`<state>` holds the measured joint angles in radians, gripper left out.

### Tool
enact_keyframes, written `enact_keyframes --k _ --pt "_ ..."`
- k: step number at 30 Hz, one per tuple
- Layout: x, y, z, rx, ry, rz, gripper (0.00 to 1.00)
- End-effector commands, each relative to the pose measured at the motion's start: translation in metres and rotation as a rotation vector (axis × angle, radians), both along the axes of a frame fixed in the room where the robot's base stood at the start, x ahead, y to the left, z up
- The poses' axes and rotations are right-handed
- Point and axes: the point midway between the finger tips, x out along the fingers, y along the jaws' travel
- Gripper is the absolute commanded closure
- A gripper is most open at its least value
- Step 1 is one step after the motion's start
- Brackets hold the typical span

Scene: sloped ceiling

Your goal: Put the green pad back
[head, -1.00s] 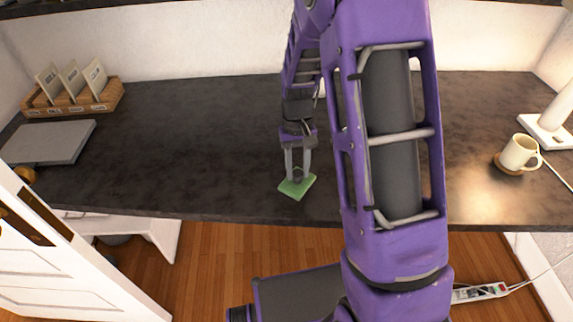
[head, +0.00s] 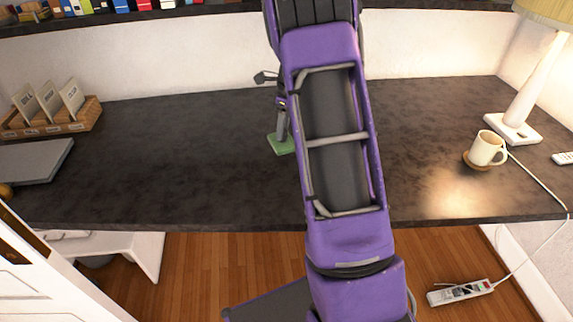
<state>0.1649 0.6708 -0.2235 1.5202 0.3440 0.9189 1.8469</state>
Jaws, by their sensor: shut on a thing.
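The green pad (head: 279,146) is a small flat square at the middle of the dark desk, partly hidden behind my purple arm. My gripper (head: 283,135) points down at the pad and is shut on it, with only one finger clearly showing beside the arm. I cannot tell whether the pad touches the desk or is held just above it.
A wooden rack (head: 52,121) with upright cards and a grey laptop-like slab (head: 35,160) are at the left of the dark desk (head: 170,160). A mug (head: 488,148) on a coaster (head: 474,160) and a lamp (head: 522,100) stand at the right. The desk's left middle is clear.

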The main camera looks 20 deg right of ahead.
Motion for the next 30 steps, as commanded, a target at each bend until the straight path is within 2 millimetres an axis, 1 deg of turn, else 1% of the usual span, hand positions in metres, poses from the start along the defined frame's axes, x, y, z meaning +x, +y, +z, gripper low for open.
enact_keyframes --k 1,3,6,8,15,18,23,27,30 --pt "0.004 -0.005 0.002 -0.001 -0.001 -0.067 1.00" --pt "0.007 -0.012 0.004 0.000 -0.001 -0.149 1.00" --pt "0.009 -0.016 0.005 0.000 0.001 -0.220 1.00" --pt "0.010 -0.018 0.000 0.001 0.003 -0.241 1.00" --pt "0.009 -0.019 -0.042 0.001 0.003 -0.252 1.00" --pt "0.010 -0.019 -0.053 0.001 0.002 -0.252 1.00" --pt "0.010 -0.018 -0.065 0.002 0.002 -0.249 1.00" --pt "0.009 -0.018 -0.086 0.002 0.004 -0.250 1.00" --pt "0.010 -0.018 -0.094 0.001 0.002 -0.250 1.00"
